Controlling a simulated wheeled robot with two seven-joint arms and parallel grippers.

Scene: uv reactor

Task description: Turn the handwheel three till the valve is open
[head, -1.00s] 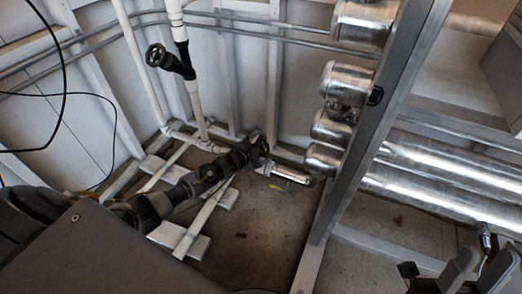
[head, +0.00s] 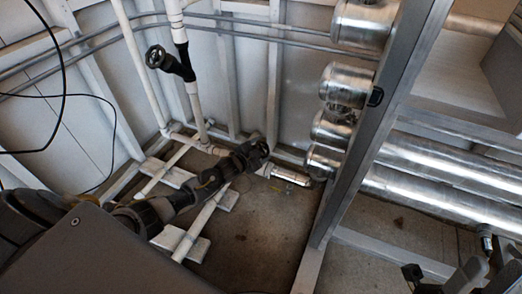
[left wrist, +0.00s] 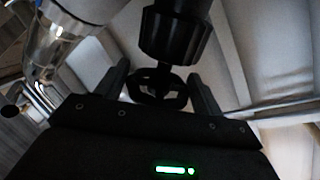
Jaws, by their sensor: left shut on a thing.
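A black handwheel (left wrist: 157,92) sits below a black ribbed valve body (left wrist: 175,35) in the left wrist view. My left gripper (left wrist: 160,88) has one finger on each side of the wheel and is shut on it. In the head view my left gripper (head: 256,150) is low by the back wall, at the end of a white pipe run, and the wheel there is largely hidden by it. I cannot read the valve's opening. Part of my right gripper (head: 440,279) shows at the bottom right edge, away from the wheel; its jaw state is unclear.
Another black handwheel (head: 155,56) stands out from a vertical white pipe at upper left. Shiny metal cylinders (head: 345,84) and a slanted grey frame post (head: 362,130) stand to the right of my left gripper. Floor (head: 255,225) in front is bare.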

